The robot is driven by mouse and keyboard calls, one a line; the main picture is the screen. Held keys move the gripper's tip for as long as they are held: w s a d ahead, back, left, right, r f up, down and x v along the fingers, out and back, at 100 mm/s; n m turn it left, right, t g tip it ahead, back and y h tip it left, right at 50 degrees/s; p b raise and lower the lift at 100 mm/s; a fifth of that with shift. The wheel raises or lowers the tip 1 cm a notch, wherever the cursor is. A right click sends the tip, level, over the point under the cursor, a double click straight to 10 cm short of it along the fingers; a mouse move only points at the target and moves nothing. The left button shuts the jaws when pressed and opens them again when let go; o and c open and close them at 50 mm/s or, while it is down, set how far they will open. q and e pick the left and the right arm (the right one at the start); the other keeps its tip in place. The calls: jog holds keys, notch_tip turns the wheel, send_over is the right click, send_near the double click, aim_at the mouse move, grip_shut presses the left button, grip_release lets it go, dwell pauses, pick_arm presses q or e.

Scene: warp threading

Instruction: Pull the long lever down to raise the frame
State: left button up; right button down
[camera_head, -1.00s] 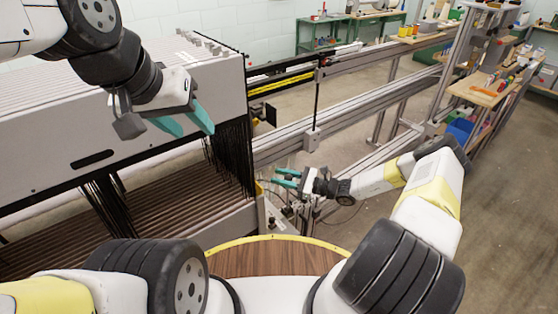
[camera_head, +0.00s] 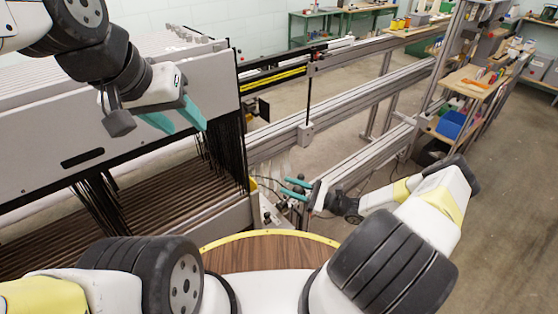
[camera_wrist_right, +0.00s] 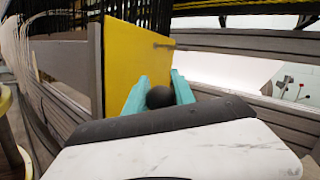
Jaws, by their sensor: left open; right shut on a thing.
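My right gripper (camera_head: 296,187) has its teal fingers closed near the loom's front corner, low beside the grey rails. In the right wrist view the fingers close around a round black knob (camera_wrist_right: 160,97), which appears to be the lever's end; the lever's shaft is hidden. My left gripper (camera_head: 176,116) hangs open and empty in front of the grey loom frames (camera_head: 40,150). The frames stand in a stack at the left, with black heddles hanging below them.
A yellow plate (camera_wrist_right: 135,62) stands just beyond the right fingers. Other dark knobs (camera_head: 267,218) sit close to the right gripper. Long grey rails (camera_head: 345,110) run toward the back right. A workbench with tools (camera_head: 475,80) stands there. The floor at the right is clear.

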jog(key=s+d+f+n+y, duration=0.1)
jog(key=s+d+f, duration=0.4)
jog(key=s+f, duration=0.4)
jog(key=shift+s+d+f, duration=0.15)
jog(key=shift+d+f, duration=0.2)
jog(key=shift+f, duration=0.2)
jog(key=c, duration=2.1)
grip_release()
jog(key=shift+d, duration=0.1)
jog(key=o, duration=1)
jog(key=shift+o, duration=0.2)
jog(key=shift+w+d, duration=0.1)
jog(key=shift+w, duration=0.1)
jog(key=shift+d, duration=0.1)
jog(key=v, duration=0.7)
jog(key=shift+d+f, duration=0.2)
jog(key=shift+f, duration=0.05)
